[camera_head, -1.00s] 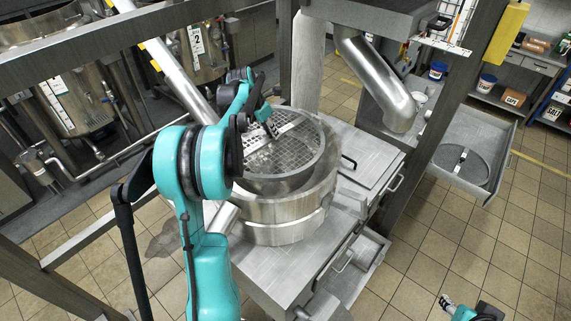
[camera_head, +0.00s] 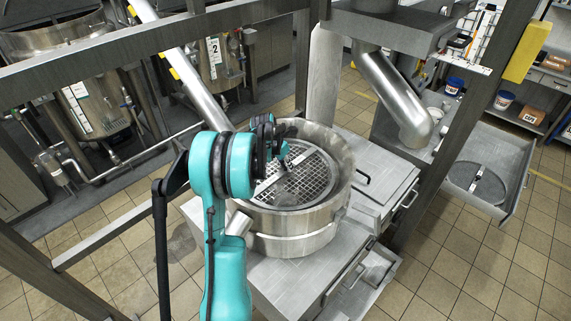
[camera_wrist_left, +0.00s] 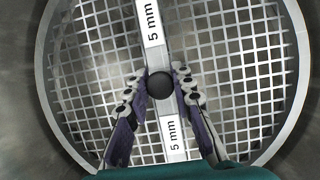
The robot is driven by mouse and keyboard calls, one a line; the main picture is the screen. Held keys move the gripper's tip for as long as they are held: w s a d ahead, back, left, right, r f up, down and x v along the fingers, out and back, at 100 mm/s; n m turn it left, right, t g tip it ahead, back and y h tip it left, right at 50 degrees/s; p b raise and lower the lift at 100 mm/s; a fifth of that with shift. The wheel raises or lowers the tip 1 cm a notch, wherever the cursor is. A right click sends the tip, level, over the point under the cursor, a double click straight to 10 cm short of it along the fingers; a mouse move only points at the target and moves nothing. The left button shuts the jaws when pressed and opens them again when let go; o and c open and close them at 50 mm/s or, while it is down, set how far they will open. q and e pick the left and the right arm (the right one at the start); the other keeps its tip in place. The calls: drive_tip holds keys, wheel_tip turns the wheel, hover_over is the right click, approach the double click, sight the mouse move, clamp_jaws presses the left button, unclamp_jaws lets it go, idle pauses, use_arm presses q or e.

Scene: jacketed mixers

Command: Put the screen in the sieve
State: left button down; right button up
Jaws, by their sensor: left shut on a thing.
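The screen (camera_head: 312,181) is a round coarse metal mesh with a bar across it. In the left wrist view the screen (camera_wrist_left: 235,75) has "5 mm" labels on the bar and a black knob (camera_wrist_left: 160,85) at its middle. The sieve (camera_head: 297,242) is a wide steel drum on a metal bench. The screen lies inside the sieve's rim and looks roughly level; whether it rests on a seat cannot be told. My left gripper (camera_head: 282,160) is shut on the knob, seen between its fingers in the left wrist view (camera_wrist_left: 160,100). My right gripper is out of view.
An open drawer (camera_head: 515,165) at the right holds another round disc (camera_head: 478,180) with a labelled bar. A bent steel pipe (camera_head: 400,100) hangs right of the sieve. Steel frame beams (camera_head: 150,60) cross at the left. Tiled floor is clear at the lower right.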

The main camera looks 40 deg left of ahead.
use_arm(q)
drive_tip(key=c, duration=1.3)
unclamp_jaws()
drive_tip(key=v, duration=1.2)
drive_tip(key=s+d+r+m, duration=0.2)
drive_tip(key=d+r+m, duration=0.1)
drive_tip(key=d+m, duration=0.55)
drive_tip(key=s+d+r+m, duration=0.1)
drive_tip(key=s+d+m, duration=0.25)
drive_tip(key=d, duration=0.25)
drive_tip(key=s+d+r+m, duration=0.1)
drive_tip(key=s+d+m, duration=0.1)
drive_tip(key=d+m, duration=0.4)
drive_tip(key=s+d+f+m+t, duration=0.2)
drive_tip(key=s+d+f+m, duration=0.3)
drive_tip(key=s+d+m, duration=0.7)
drive_tip(key=m, duration=0.5)
drive_tip(key=shift+d+f+t+b, duration=0.15)
drive_tip(key=shift+d+t+b, duration=0.05)
drive_tip(key=shift+t+b, duration=0.1)
